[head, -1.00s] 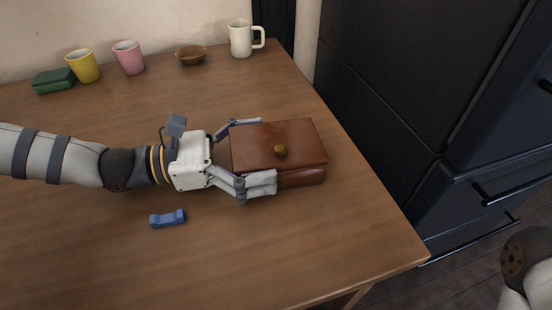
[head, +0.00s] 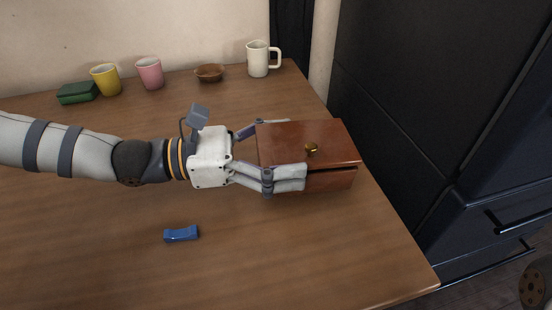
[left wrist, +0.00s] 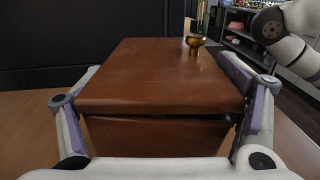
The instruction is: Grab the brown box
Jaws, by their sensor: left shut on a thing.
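The brown box (head: 330,138) is a reddish-brown case with a lid and a small brass knob (head: 311,148) on top. It is at the right part of the table in the head view. My left gripper (head: 290,152) is shut on it, with fingers along its near and far sides. In the left wrist view the box (left wrist: 160,75) fills the space between the fingers of my left gripper (left wrist: 160,110), and a dark gap shows under its lid. The box looks slightly raised, but its underside is hidden. My right gripper is not in view.
On the wooden table (head: 250,260), a blue object (head: 181,234) lies in front of my left arm. At the back stand a green box (head: 78,92), yellow cup (head: 106,79), pink cup (head: 149,73), brown bowl (head: 210,73) and white mug (head: 259,59). Dark cabinets (head: 420,100) stand right.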

